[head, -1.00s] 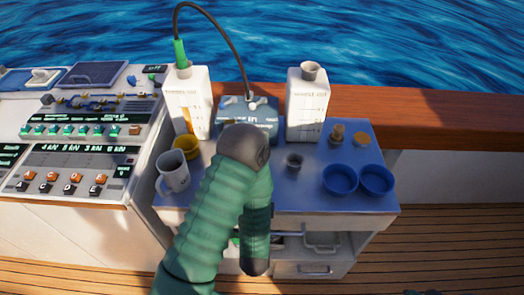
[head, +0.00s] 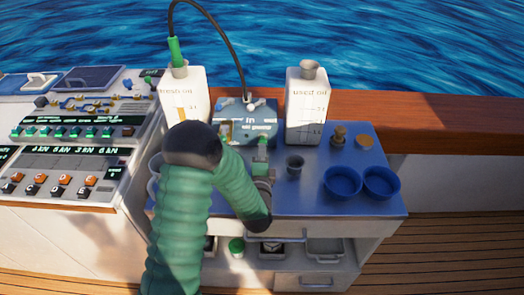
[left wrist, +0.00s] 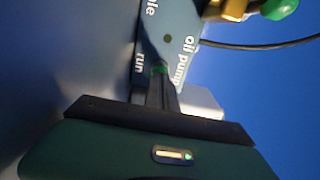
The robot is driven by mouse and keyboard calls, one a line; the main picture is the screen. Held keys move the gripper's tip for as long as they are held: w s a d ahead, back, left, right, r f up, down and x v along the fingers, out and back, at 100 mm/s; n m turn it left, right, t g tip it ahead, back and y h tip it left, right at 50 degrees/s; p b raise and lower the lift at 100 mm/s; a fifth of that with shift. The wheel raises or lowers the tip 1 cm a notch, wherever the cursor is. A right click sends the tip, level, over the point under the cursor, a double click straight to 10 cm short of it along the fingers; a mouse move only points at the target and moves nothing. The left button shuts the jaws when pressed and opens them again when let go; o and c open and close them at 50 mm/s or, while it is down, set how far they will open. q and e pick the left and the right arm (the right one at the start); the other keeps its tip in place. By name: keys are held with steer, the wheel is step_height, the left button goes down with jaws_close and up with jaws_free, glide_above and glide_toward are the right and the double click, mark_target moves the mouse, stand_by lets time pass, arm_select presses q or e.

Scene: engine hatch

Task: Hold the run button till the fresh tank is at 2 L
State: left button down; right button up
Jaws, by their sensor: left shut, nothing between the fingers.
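The fresh oil tank (head: 188,92) is the white canister at the left, with an amber strip low on its front; I cannot read its exact level. The blue oil pump box (head: 262,112) stands between the tanks; its face, with the "run" label (left wrist: 139,62), fills the upper middle of the left wrist view. My left gripper (head: 262,146) is shut and empty at the front of the pump. In the wrist view its fingertips (left wrist: 160,76) are beside the label, against a small green spot. The run button is not clearly visible; I cannot tell if it is pressed.
A small grey cup (head: 295,165) and two blue bowls (head: 342,182) sit on the blue tabletop (head: 305,203). A black hose (head: 222,40) arches from the fresh tank to the pump. A control console (head: 75,160) stands left.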

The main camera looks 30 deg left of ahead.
mark_target(262, 141)
arm_select(q)
steer(key=shift+w+a, duration=0.35)
steer(key=shift+w, duration=0.2)
steer(key=shift+x, duration=0.85)
steer(key=shift+r, duration=0.2)
steer(key=shift+w+r, duration=0.1)
steer(key=shift+r, duration=0.05)
stand_by(6.2)
